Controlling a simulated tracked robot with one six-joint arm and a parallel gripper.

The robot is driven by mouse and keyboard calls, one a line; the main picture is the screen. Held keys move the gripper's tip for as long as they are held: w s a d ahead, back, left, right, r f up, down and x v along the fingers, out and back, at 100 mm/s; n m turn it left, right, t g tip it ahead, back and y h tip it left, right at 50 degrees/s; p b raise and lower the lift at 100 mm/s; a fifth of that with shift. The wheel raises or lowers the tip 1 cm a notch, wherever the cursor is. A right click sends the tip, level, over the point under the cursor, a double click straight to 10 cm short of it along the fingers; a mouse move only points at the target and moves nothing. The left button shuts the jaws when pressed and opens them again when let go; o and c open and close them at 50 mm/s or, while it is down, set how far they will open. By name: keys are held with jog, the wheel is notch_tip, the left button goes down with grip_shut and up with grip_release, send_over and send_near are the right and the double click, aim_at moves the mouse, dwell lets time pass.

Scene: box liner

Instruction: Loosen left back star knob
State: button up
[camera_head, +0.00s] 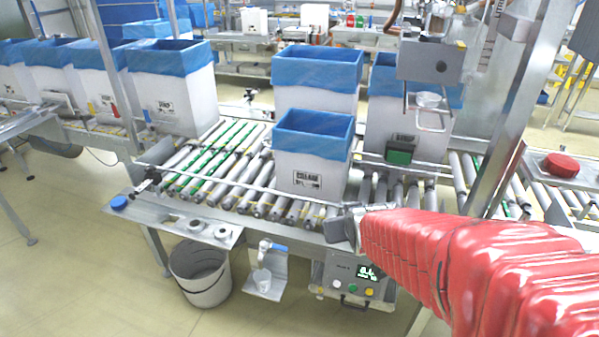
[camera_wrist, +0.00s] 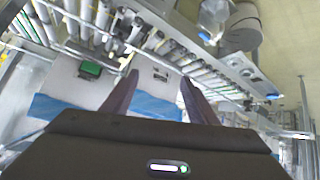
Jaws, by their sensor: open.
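A small dark knob-like clamp (camera_head: 153,174) sits at the near left end of the conveyor's guide rail. Another small dark fitting (camera_head: 249,94) shows farther back on the left side; both are too small to make out a star shape. My gripper (camera_head: 345,228) is at the end of my red-sleeved arm, by the conveyor's front edge, well to the right of both. In the wrist view my gripper (camera_wrist: 157,88) has its two dark fingers spread apart with nothing between them. I cannot identify a star knob for certain in the wrist view.
White boxes with blue liners (camera_head: 311,172) stand on the roller conveyor (camera_head: 270,203). A guide rail runs before the front box. A control box (camera_head: 350,278), a grey bin (camera_head: 200,272) and a shelf with a blue cap (camera_head: 119,202) are in front. A metal post (camera_head: 505,120) stands right.

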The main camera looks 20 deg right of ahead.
jog(key=s+a+r+g+y, duration=0.1)
jog(key=s+a+r, duration=0.2)
jog(key=s+a, duration=0.2)
jog(key=s+a+r+g+y, duration=0.1)
jog(key=s+a, duration=0.4)
jog(key=s, duration=0.7)
notch_tip(320, 180, up, 2)
jog(key=shift+a+r+n+g, duration=0.3)
jog(key=shift+n+g, duration=0.1)
jog(key=shift+g, duration=0.3)
jog(key=shift+c, duration=0.5)
